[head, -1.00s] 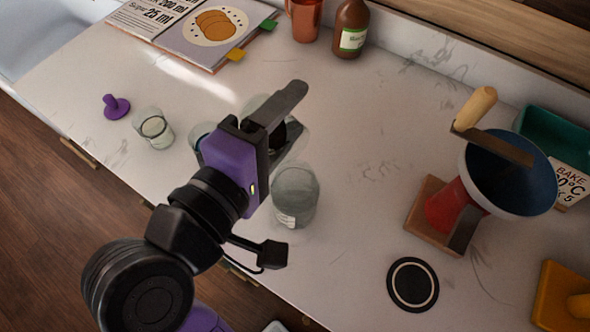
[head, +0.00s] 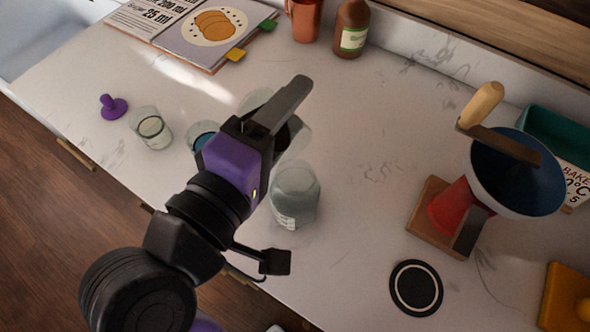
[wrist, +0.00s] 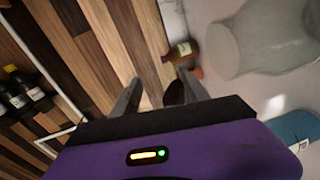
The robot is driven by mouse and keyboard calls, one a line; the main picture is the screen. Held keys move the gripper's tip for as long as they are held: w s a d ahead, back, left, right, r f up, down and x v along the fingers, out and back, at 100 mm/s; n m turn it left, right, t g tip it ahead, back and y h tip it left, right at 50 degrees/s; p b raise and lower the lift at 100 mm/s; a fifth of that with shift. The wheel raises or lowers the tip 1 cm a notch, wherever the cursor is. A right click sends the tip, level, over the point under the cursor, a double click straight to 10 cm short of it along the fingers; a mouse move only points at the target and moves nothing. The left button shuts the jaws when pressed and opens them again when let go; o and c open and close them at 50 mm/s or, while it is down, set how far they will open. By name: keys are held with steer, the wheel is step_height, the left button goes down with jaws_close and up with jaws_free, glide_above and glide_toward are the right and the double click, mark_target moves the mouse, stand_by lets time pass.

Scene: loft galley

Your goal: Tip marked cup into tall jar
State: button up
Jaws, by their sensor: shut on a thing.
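My gripper (head: 287,118) is over the middle of the counter in the head view, shut on a clear glass cup (head: 299,142) that is mostly hidden behind it. Something dark shows in or behind that cup; I cannot tell its mark or exact tilt. In the wrist view a dark shape (wrist: 175,93) lies between the fingers. A tall clear jar (head: 296,195) with a small label low down stands just below the gripper in the picture; a large clear vessel (wrist: 268,38) fills the wrist view's upper right. A small glass with blue contents (head: 203,134) stands left of the gripper, partly hidden.
A labelled small glass (head: 152,130) and purple knobbed piece (head: 114,107) are at left. A copper mug (head: 304,20) and brown bottle (head: 351,28) stand at the back. A blue funnel-like bowl (head: 515,172) on a stand and a black coaster (head: 416,287) are at right.

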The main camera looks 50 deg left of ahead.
steer(key=shift+d+r+m+t+y+b, duration=0.15)
steer(key=shift+d+r+m+t+b, duration=0.05)
steer(key=shift+m+b, duration=0.45)
steer(key=shift+d+r+m+t+y+b, duration=0.2)
steer(key=shift+m+b, duration=0.35)
steer(key=shift+b, duration=0.2)
stand_by(0.5)
steer(key=shift+d+f+m+t+b, duration=0.3)
steer(key=shift+f+m+b, duration=0.4)
steer(key=shift+b, duration=0.95)
steer(key=shift+r+m+b, duration=0.2)
steer(key=shift+m+b, duration=0.1)
steer(key=shift+b, duration=0.05)
